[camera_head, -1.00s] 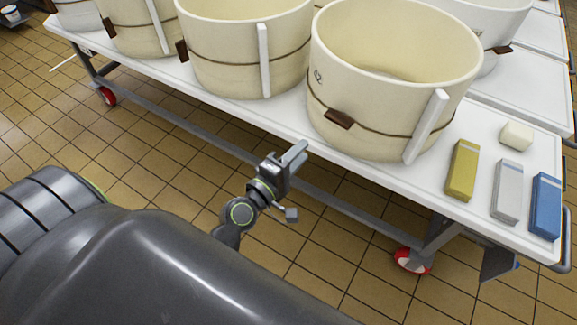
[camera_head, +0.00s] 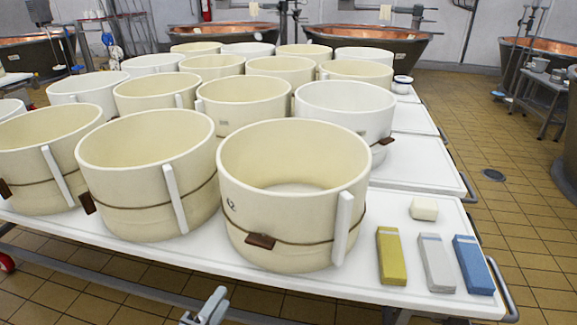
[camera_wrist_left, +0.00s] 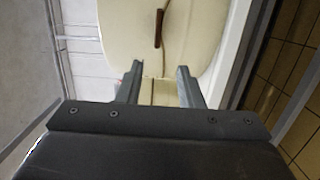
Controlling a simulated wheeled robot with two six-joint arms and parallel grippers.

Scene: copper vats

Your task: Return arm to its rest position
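My left gripper (camera_head: 208,308) shows at the bottom edge of the head view, in front of the white table (camera_head: 150,262) and below its front edge. In the left wrist view my left gripper's two fingers (camera_wrist_left: 158,86) stand apart with nothing between them. A cream round mould (camera_wrist_left: 160,30) with a brown strap piece lies beyond the fingertips there, apart from them as far as I can tell. The rest of my left arm is out of the head view. My right gripper is in neither view.
Several cream and white moulds (camera_head: 290,200) crowd the table. A yellow block (camera_head: 391,258), a grey block (camera_head: 436,265), a blue block (camera_head: 472,266) and a small white block (camera_head: 424,208) lie at its right end. Copper vats (camera_head: 362,35) stand behind.

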